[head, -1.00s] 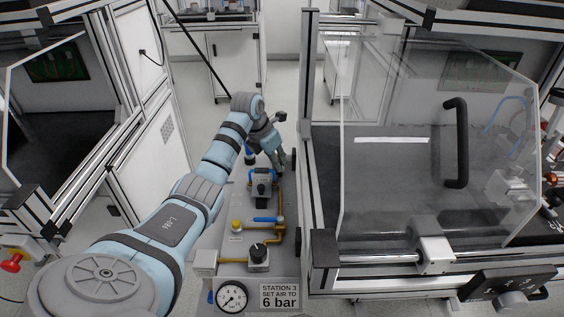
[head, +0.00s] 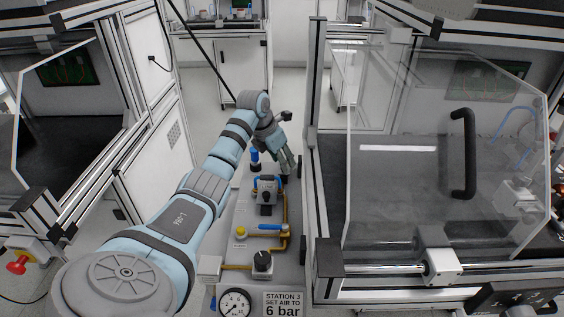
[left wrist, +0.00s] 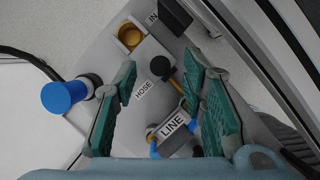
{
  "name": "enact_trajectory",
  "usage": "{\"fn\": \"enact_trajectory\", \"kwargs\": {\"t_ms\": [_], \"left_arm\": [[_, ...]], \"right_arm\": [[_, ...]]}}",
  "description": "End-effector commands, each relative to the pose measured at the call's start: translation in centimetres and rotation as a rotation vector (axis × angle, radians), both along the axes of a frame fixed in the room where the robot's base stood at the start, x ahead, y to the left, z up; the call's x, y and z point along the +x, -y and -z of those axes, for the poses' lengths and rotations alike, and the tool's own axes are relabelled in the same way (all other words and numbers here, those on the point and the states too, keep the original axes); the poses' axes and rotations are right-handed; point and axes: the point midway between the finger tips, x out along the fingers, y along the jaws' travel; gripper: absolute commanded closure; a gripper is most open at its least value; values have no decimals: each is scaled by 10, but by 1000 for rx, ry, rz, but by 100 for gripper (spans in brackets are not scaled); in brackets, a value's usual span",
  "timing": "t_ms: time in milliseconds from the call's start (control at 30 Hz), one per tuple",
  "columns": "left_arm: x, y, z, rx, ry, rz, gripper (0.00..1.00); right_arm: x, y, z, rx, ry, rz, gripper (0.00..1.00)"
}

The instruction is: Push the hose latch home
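My left gripper (head: 287,164) is over the far end of the grey panel (head: 237,205). In the left wrist view its two green fingers (left wrist: 162,62) are spread, with nothing held between them. A black round knob (left wrist: 160,66) shows between the fingertips, close to the HOSE label (left wrist: 143,90). A blue cylinder (left wrist: 65,97) on a black fitting stands outside the left finger; it also shows in the head view (head: 254,158). I cannot tell which part is the hose latch, or whether a finger touches anything. My right gripper is out of view.
A LINE label (left wrist: 173,124) and blue lever lie lower between the fingers. A brass port (left wrist: 130,36) is by the IN label. The panel also carries a yellow button (head: 240,232), black knob (head: 262,261) and gauge (head: 234,302). A clear-doored cabinet (head: 430,150) stands close on the right.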

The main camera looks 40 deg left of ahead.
Motion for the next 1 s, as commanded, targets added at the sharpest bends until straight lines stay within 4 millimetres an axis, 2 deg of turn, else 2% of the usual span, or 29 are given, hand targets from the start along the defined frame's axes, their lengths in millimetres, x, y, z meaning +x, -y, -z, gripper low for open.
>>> {"fn": "enact_trajectory", "kwargs": {"t_ms": [200,400,533,1000], "left_arm": [[-22,-3,-55,5,4,0,62],[-37,-3,-91,3,1,0,62],[-41,-2,-97,1,-1,1,62],[-40,-2,-96,1,-1,1,62]], "right_arm": [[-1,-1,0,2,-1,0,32],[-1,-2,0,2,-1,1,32],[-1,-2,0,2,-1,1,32],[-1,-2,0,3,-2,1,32]]}}
